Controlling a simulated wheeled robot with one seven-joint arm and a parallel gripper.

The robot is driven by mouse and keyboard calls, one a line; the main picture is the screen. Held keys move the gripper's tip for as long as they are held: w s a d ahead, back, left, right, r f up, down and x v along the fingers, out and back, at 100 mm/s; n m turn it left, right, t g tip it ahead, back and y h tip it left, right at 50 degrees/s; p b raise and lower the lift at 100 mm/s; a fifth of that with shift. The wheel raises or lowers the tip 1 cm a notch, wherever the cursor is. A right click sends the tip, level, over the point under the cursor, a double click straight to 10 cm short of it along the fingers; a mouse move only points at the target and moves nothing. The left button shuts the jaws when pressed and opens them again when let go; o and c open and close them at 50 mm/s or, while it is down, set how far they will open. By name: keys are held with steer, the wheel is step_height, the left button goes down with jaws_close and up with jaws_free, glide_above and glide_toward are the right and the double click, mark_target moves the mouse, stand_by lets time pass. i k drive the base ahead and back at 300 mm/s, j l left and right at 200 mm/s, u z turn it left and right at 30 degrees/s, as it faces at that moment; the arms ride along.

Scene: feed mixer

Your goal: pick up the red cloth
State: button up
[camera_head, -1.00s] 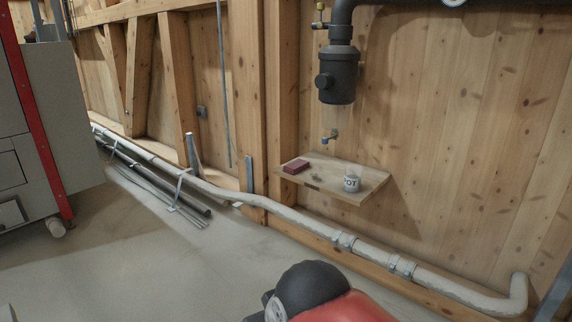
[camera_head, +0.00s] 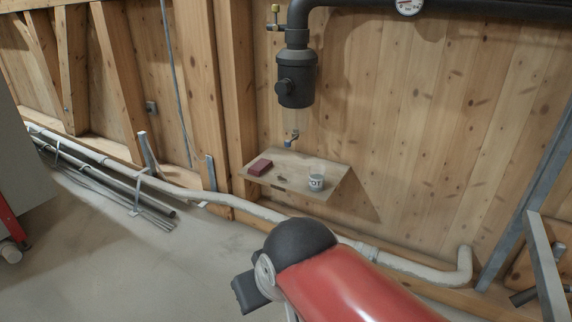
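A small dark red folded block, which looks like the red cloth (camera_head: 260,167), lies on the left part of a wooden wall shelf (camera_head: 318,187). My red and black arm is at the bottom centre, in front of and below the shelf. My gripper is not visible in this view.
A pale pipe (camera_head: 420,265) runs along the wall's foot. A metal post (camera_head: 525,200) stands at right.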

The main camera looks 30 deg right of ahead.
mark_target(262, 166)
steer(key=i+z, duration=0.15)
steer(key=z, duration=0.3)
steer(key=i+j+z, duration=0.1)
steer(key=z, duration=0.4)
steer(key=j+z, duration=0.2)
steer(key=z, duration=0.25)
steer(key=i+j+z, duration=0.1)
steer(key=z, duration=0.4)
steer(key=i+j+z, duration=0.25)
steer(key=j, duration=0.7)
steer(key=j+z, duration=0.25)
steer(key=j, duration=0.7)
steer(key=i+j, duration=0.1)
steer(key=i, duration=0.25)
